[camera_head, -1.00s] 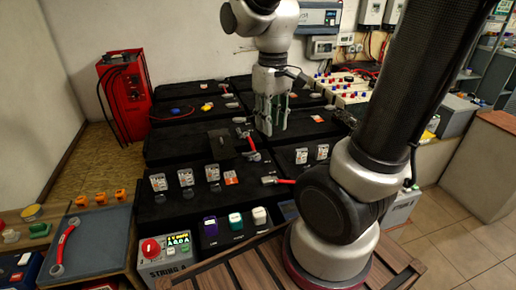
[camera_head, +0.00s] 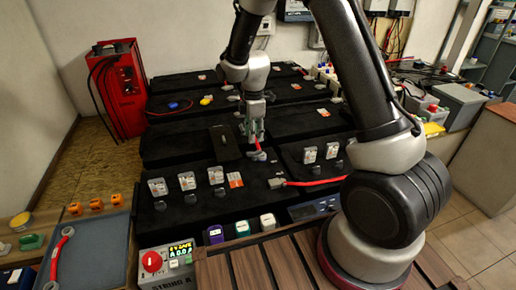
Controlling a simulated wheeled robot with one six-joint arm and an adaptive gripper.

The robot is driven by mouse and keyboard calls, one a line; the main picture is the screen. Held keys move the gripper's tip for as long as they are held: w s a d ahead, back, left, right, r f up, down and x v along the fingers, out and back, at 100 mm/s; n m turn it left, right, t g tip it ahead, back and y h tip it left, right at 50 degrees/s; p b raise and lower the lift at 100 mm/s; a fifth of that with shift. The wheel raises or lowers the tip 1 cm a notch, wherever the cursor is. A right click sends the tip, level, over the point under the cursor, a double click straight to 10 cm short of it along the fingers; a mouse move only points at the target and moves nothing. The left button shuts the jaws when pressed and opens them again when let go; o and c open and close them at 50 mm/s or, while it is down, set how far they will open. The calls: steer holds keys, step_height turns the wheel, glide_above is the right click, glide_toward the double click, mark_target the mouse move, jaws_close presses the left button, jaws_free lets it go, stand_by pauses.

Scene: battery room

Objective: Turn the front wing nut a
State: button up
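My gripper (camera_head: 254,143) points down in the middle of the black battery bank (camera_head: 190,213). Its fingertips are at or just above a small grey terminal piece (camera_head: 259,156), where the end of a short red cable was visible before. This piece may be the front wing nut, but it is too small to tell. Another grey terminal piece (camera_head: 277,183) with a red cable (camera_head: 313,182) lies in front, to the right.
A control box with a red knob (camera_head: 152,262) stands at the front, beside purple, green and white capped items. Small labelled modules (camera_head: 187,181) stand on the batteries. A red cabinet (camera_head: 120,88) is at back left. A wooden slatted top (camera_head: 235,268) is at the front.

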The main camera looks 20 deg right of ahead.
mark_target(254, 152)
step_height(254, 152, down, 8)
steer(key=shift+r, duration=0.2)
steer(key=shift+c, duration=0.2)
jaws_close()
